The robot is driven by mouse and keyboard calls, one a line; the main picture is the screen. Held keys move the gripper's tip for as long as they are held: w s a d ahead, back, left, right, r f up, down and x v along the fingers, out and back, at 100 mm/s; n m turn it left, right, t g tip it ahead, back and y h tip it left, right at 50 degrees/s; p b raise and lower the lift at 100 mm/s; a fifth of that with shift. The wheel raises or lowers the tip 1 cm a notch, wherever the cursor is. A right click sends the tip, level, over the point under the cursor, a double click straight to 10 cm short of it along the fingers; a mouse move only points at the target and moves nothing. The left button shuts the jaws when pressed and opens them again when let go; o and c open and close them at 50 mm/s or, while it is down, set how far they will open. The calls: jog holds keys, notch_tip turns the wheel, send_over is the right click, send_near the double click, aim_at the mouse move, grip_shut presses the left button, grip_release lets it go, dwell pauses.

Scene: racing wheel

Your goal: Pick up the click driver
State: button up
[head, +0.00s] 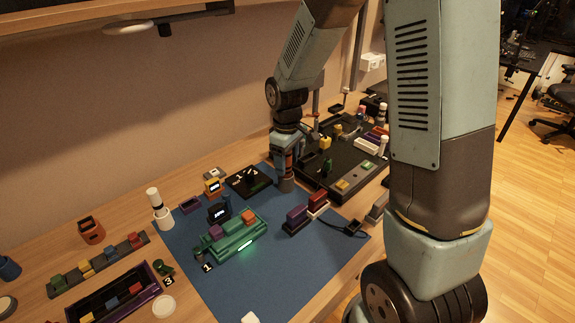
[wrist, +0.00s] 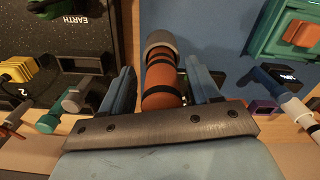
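An orange cylinder with black bands and a grey end, which I take to be the click driver (wrist: 162,78), lies between the two fingers of my gripper (wrist: 160,65) in the wrist view. A narrow gap shows between it and each finger, so the gripper looks open around it. In the head view, the orange-banded driver (head: 288,163) stands roughly upright under my gripper (head: 284,147), with a grey lower part (head: 286,184) near the back edge of the blue mat (head: 225,278). My gripper partly hides its upper end.
A green fixture (head: 238,236) with coloured blocks sits on the mat. A black tray (head: 318,185) with small parts is to the right of the driver. A white cylinder (head: 154,196) stands left of the mat. The mat's front is mostly clear.

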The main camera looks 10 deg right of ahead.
grip_shut()
dwell(0.3)
jog(key=shift+r, duration=0.1)
